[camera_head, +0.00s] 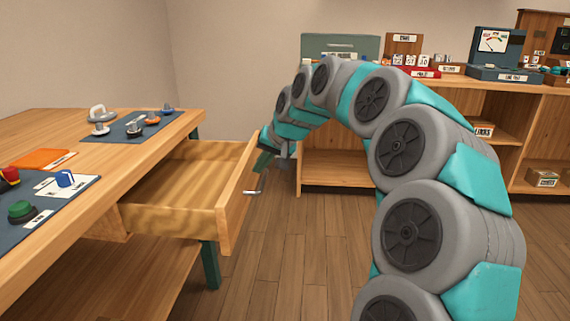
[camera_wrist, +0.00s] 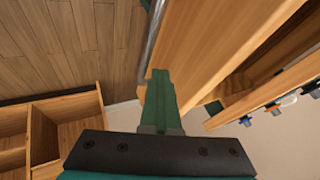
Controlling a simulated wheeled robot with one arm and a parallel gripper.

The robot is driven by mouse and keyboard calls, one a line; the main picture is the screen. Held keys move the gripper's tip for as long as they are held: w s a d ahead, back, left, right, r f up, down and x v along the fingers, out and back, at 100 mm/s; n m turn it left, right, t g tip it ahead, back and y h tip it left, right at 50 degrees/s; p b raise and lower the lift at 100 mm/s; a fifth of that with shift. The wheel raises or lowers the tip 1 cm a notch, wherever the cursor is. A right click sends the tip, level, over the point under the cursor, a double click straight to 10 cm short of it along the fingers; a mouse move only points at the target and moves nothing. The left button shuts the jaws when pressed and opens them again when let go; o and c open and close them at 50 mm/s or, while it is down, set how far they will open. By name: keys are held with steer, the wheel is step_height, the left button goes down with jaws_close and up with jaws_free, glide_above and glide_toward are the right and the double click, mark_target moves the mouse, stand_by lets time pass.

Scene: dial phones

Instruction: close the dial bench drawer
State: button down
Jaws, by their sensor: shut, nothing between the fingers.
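The dial bench drawer (camera_head: 185,190) stands pulled well out of the wooden bench (camera_head: 150,148) and looks empty inside. Its front panel (camera_head: 236,205) faces right, with a thin metal handle (camera_head: 253,192) on the outer face. My gripper (camera_head: 262,163) is shut and empty, on the outer side of the front panel towards its far end. In the wrist view the green fingers (camera_wrist: 160,78) are together beside the drawer front (camera_wrist: 205,40), with the metal handle (camera_wrist: 153,40) just beyond their tips. I cannot tell whether the fingers touch the panel.
Dial panels (camera_head: 140,125), a green knob (camera_head: 21,210) and an orange pad (camera_head: 43,159) lie on the bench top. A wooden shelf unit (camera_head: 335,173) with boxes and instruments stands at the back. The floor (camera_head: 290,255) right of the drawer is clear.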

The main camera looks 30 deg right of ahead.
steer(key=p, duration=0.3)
glide_above(183, 183)
steer(key=shift+s+d, duration=0.25)
steer(key=shift+d, duration=0.2)
steer(key=shift+w+a, duration=0.25)
steer(key=shift+a, duration=0.2)
steer(key=shift+r, duration=0.15)
